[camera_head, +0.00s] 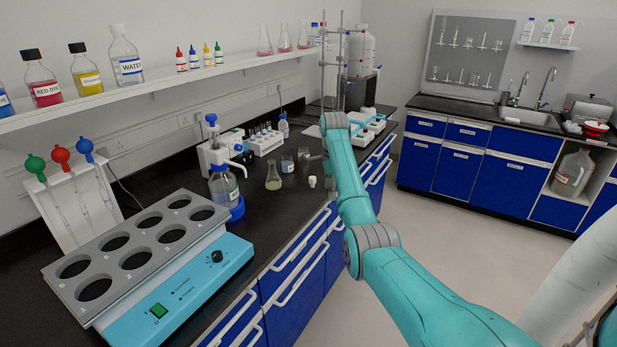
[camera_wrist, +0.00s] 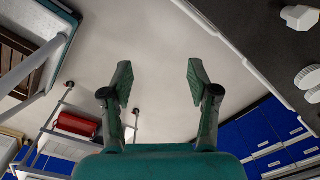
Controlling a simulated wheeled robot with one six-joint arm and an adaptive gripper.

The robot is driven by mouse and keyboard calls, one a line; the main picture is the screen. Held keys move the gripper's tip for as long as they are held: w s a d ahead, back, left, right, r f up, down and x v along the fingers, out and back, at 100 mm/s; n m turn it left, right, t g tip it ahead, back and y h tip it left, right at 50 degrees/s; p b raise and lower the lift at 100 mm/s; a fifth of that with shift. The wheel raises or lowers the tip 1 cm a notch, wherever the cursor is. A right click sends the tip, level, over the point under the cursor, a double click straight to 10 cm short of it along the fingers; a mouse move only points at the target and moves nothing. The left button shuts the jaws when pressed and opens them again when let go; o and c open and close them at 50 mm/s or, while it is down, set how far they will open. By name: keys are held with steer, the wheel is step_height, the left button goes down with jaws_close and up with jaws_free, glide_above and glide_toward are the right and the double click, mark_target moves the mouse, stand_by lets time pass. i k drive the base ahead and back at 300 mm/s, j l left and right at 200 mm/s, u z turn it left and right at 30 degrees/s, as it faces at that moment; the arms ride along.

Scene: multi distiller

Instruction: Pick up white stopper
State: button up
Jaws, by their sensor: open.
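A small white stopper (camera_head: 312,182) sits on the dark counter near its front edge, to the right of a conical flask (camera_head: 273,180). In the wrist view, a white piece that looks like the stopper (camera_wrist: 300,17) lies on the dark counter at the top right corner. My gripper (camera_wrist: 160,82) is open and empty, its two green fingers wide apart. It points past the counter edge toward the pale floor, with the white piece well off to its right. In the head view, my arm hides most of the gripper.
Small glass vessels (camera_head: 287,164) stand behind the stopper, close to my arm. A blue-capped bottle (camera_head: 224,185) and a test tube rack (camera_head: 265,142) stand farther left. A heating block (camera_head: 150,240) fills the near counter.

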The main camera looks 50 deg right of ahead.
mark_target(311, 179)
steer(key=i+l, duration=0.6)
steer(key=l, duration=0.4)
